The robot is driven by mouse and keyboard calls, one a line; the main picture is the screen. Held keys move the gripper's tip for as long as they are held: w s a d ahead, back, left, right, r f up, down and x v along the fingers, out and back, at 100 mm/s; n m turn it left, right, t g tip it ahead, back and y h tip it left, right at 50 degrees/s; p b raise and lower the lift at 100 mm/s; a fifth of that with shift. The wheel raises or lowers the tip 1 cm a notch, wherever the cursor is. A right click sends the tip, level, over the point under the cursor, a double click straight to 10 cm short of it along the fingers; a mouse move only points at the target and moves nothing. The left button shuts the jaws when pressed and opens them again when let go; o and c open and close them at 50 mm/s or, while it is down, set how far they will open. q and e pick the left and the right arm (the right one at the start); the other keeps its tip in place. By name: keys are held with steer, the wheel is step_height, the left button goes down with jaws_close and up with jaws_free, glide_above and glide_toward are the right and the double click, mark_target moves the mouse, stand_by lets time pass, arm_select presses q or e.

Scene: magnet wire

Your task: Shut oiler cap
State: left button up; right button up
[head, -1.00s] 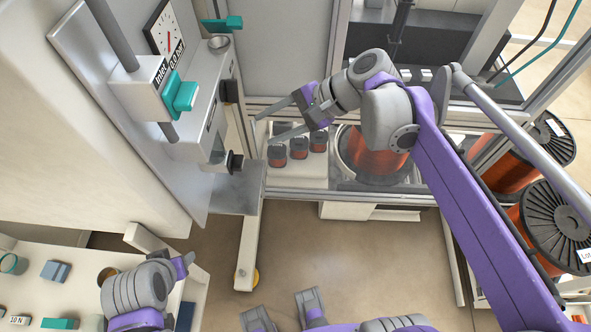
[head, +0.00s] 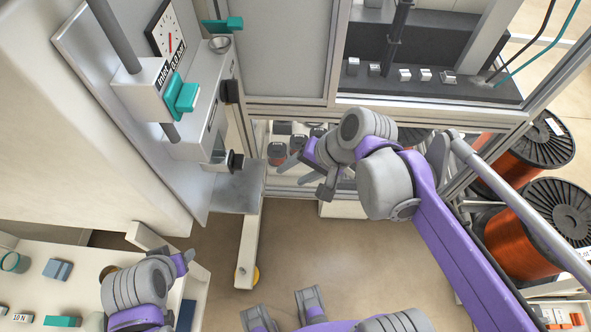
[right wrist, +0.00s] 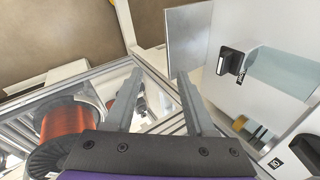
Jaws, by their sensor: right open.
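A round silver cup (head: 219,43) sits on the ledge of the white unit at the upper left. A teal flap (head: 222,24) stands just behind it, seemingly raised; I cannot tell for sure that it is the oiler cap. My right gripper (head: 303,178) is open and empty, lower and to the right of the cup, apart from the unit. Its two spread fingers also show in the right wrist view (right wrist: 158,80). The cup and flap do not show clearly there. My left gripper (head: 183,263) is at the lower left, far below the cup; its fingers are mostly hidden.
The white unit carries a dial (head: 166,36), a teal clamp (head: 180,96) and a black knob (head: 235,161), which also shows in the wrist view (right wrist: 232,60). An aluminium-framed cabinet with small spools (head: 277,152) lies behind the right gripper. Large copper spools (head: 530,245) stand at right.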

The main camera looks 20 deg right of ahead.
steer(key=m+t+y+b, duration=0.1)
steer(key=m+t+y, duration=0.2)
steer(key=m+y, duration=0.75)
glide_toward(243, 23)
steer(key=shift+n+y, duration=0.65)
steer(key=shift+n, duration=0.3)
steer(key=x, duration=0.7)
steer(key=f+x, duration=0.1)
steer(key=x, duration=0.2)
steer(key=shift+w+a, duration=0.1)
steer(key=shift+a, duration=0.15)
jaws_close()
